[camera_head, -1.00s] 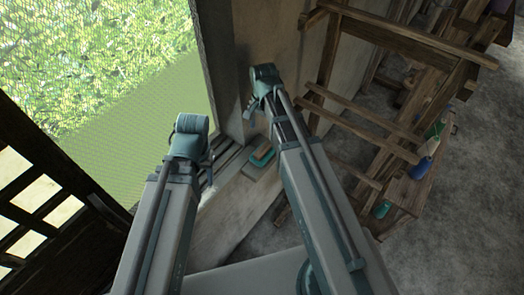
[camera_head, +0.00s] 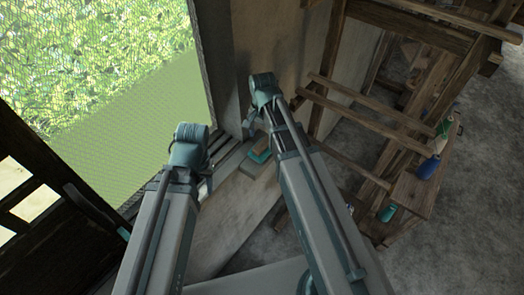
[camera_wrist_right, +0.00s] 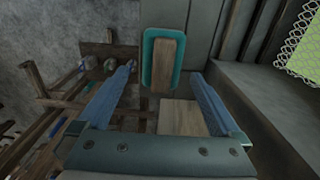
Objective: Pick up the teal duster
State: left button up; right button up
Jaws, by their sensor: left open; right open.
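The teal duster (camera_head: 262,154), a small block with a teal rim and a wooden back, lies on the ledge below the mesh window, just left of my right arm. In the right wrist view the duster (camera_wrist_right: 151,60) appears beyond and between the fingertips, with a gap to each finger. My right gripper (camera_head: 251,118) is open and empty, above the ledge and beyond the duster in the head view. My left gripper (camera_head: 205,182) is open over the ledge's left side, apart from the duster.
A plain wooden block (camera_wrist_right: 183,118) lies near the duster in the right wrist view. The wooden loom frame (camera_head: 375,115) stands to the right, with a bench (camera_head: 415,192) holding blue (camera_head: 428,168), green and teal items. A mesh window (camera_head: 120,90) borders the ledge.

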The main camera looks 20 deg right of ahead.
aim_at(262, 143)
jog(key=f+b, duration=0.5)
jog(key=shift+w+f, duration=0.15)
jog(key=shift+w, duration=0.1)
jog(key=shift+c, duration=0.2)
jog(key=c, duration=1.2)
